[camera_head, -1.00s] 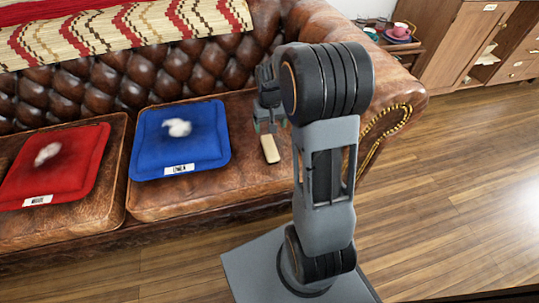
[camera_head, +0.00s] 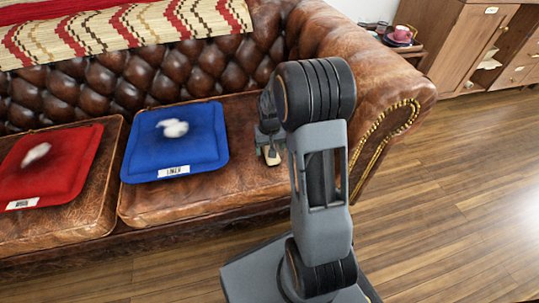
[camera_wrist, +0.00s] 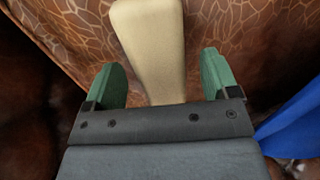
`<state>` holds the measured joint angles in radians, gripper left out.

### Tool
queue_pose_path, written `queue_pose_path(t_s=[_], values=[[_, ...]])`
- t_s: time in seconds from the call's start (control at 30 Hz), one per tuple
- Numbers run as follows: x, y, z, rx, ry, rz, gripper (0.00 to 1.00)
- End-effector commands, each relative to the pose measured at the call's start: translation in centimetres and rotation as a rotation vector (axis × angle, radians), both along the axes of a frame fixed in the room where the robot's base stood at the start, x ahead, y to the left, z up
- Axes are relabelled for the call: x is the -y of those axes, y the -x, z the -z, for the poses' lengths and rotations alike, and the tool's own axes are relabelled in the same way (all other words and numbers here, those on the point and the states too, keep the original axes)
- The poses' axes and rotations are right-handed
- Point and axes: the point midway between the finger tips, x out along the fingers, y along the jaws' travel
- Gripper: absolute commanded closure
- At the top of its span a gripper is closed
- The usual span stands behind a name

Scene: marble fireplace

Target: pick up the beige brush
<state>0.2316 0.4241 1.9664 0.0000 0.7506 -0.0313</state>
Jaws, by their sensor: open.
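The beige brush (camera_wrist: 152,45) lies on the brown leather sofa seat, to the right of the blue cushion. In the wrist view its pale handle-like body runs up between the two green fingers of my gripper (camera_wrist: 163,80). A gap shows on each side of it, so the fingers are open around it and not pressed on it. In the head view my gripper (camera_head: 270,152) is low over the seat, and only a small pale end of the brush (camera_head: 272,160) shows. My gripper and arm hide the rest.
A blue cushion (camera_head: 177,142) with a label and a white tuft lies left of my gripper. A red cushion (camera_head: 45,165) lies farther left. The sofa arm (camera_head: 385,90) rises to the right. A side table with a pink cup (camera_head: 402,33) stands behind it.

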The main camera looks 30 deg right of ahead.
Motion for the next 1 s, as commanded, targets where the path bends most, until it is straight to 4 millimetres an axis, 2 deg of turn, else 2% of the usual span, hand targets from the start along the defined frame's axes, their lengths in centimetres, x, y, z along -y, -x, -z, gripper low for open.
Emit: queue_pose_path(t_s=[0.03, 0.1, 0.33, 0.9, 1.0], values=[[-0.02, 0.04, 1.13, -0.002, 0.000, 0.000, 0.19], [-0.02, 0.04, 1.68, -0.002, 0.000, 0.000, 0.19], [0.00, 0.02, 1.64, -0.001, 0.000, 0.000, 0.19], [-0.01, 0.01, 1.61, 0.000, 0.000, 0.000, 0.73], [-0.01, -0.01, 1.59, 0.000, 0.000, 0.000, 0.75]])
